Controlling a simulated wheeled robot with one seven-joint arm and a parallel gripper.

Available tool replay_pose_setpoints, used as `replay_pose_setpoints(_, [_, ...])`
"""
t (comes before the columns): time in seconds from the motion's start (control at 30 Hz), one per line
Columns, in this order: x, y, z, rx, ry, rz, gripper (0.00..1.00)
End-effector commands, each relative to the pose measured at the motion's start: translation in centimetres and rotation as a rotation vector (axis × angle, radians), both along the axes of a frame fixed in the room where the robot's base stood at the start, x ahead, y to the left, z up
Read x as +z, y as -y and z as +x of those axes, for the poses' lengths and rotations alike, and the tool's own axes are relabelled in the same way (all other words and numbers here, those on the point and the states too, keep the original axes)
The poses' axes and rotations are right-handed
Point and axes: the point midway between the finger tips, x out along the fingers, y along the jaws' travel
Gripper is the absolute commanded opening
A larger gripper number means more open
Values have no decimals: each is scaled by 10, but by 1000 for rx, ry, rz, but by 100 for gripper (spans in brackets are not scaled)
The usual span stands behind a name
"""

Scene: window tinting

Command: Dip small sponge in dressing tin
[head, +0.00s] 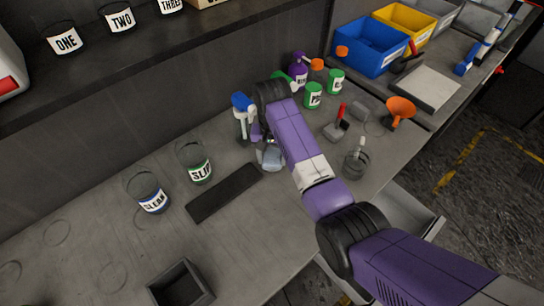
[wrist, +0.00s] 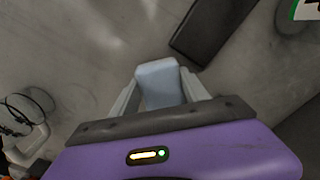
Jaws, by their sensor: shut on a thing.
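The small sponge, a pale blue-grey block (wrist: 160,82), is held between the fingers of my gripper (wrist: 165,95) in the wrist view. In the head view my gripper (head: 271,158) points down over the bench beside the right end of a dark mat, with the sponge partly hidden by the arm. I cannot tell how far the sponge is above the bench. An open dark square tin (head: 168,289) stands at the bottom of the head view, well to the left of my gripper and nearer the camera. It bears no readable label, and its inside looks dark.
The dark mat (head: 222,193) lies between gripper and tin. Jars marked CLEAR (head: 152,199) and SLIP (head: 198,170) stand behind it. A blue-topped spray bottle (head: 242,115) is close behind my gripper. A glass beaker (head: 355,165) stands right of my arm. The left bench is mostly clear.

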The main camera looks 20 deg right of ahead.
Motion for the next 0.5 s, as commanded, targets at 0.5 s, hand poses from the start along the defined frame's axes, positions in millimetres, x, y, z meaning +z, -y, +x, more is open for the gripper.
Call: replay_pose_setpoints(0.5, [21,0,-1,0,-2,0,21])
